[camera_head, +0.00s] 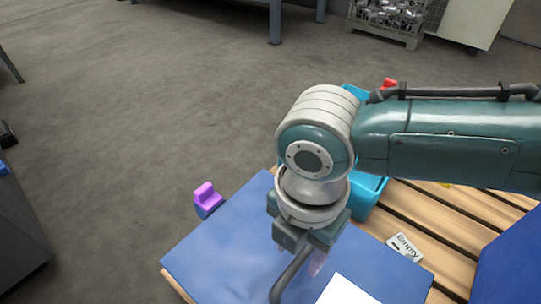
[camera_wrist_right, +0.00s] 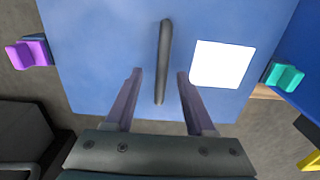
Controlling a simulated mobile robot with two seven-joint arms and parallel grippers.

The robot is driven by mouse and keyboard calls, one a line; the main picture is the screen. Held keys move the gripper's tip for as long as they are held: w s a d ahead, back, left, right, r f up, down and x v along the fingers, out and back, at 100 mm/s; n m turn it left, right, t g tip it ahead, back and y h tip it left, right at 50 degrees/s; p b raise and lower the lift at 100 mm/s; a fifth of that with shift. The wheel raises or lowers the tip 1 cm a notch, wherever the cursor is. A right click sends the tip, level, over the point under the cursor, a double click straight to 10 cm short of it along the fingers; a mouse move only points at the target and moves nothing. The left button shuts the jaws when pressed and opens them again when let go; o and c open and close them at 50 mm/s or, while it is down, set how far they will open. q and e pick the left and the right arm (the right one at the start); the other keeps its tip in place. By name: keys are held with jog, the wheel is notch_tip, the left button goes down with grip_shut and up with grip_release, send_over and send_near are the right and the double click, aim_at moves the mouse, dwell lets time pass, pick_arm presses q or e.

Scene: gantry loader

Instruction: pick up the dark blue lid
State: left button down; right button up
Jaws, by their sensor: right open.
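The dark blue lid (camera_head: 225,250) is a flat blue panel at the bottom of the head view, and it fills much of the right wrist view (camera_wrist_right: 100,50). It has a dark bar handle (camera_wrist_right: 165,60) and a white square label (camera_wrist_right: 222,64). My right gripper (camera_wrist_right: 158,73) is open over the lid, its fingers on either side of the handle's line; contact cannot be told. In the head view the gripper (camera_head: 305,257) is partly hidden by my wrist, with the handle (camera_head: 290,275) just below it. My left gripper is not in view.
A purple and blue clamp (camera_head: 207,198) is at the lid's left edge. A teal clamp (camera_wrist_right: 283,75) shows at the right. Wooden slats (camera_head: 440,212) with an "Empty" card (camera_head: 404,246) lie beyond the lid, beside another blue panel (camera_head: 510,265).

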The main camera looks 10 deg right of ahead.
aim_at(299, 260)
notch_tip(299, 260, down, 4)
jog(key=shift+s+d+r+b, duration=0.15)
jog(key=shift+b, duration=0.9)
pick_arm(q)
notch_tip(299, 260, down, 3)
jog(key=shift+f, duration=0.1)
pick_arm(e)
jog(key=shift+r, duration=0.1)
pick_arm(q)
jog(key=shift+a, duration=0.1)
pick_arm(e)
jog(key=shift+c, duration=0.6)
jog(key=c, duration=0.7)
grip_shut()
